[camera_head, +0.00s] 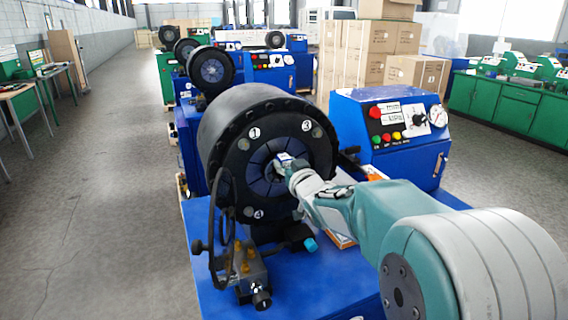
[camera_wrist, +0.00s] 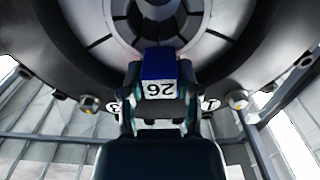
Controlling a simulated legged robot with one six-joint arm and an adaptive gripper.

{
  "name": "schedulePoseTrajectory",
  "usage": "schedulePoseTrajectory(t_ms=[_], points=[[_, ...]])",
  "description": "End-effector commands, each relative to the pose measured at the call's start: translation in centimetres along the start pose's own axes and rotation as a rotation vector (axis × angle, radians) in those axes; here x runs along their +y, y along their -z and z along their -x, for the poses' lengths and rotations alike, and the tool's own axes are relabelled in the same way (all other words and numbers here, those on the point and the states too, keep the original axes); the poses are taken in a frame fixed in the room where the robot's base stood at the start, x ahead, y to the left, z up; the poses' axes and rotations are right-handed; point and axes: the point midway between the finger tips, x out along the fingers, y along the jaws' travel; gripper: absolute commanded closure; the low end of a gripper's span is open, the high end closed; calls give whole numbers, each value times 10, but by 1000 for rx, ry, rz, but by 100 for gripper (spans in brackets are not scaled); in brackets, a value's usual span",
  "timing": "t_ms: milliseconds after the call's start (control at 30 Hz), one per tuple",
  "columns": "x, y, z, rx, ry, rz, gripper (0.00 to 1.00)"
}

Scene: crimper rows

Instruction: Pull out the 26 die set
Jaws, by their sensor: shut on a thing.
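The 26 die set (camera_wrist: 160,68) shows in the wrist view as a blue block with a white label reading 26 upside down. My gripper (camera_wrist: 160,84) is shut on it, with a finger on each side. In the head view my gripper (camera_head: 289,168) is at the middle of the crimper's round black head (camera_head: 225,150), where a small blue and white part of the die set (camera_head: 284,157) shows. I cannot tell how far the block is inside the ring.
The crimper stands on a blue base (camera_head: 200,235) with a blue control box (camera_head: 390,140) at its right. A valve fitting (camera_head: 246,268) and hose are at its lower front. More crimpers (camera_head: 211,67) stand behind. The grey floor (camera_head: 90,200) at left is clear.

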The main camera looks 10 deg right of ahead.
Motion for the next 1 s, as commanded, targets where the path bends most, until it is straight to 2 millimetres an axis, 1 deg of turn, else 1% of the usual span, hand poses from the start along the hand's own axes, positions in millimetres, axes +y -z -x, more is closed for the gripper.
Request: schedulePoseTrajectory(t_ms=[33, 1000], points=[[0, 6, 2, 13, 1, 1, 100], [0, 5, 35, 13, 0, 1, 100]])
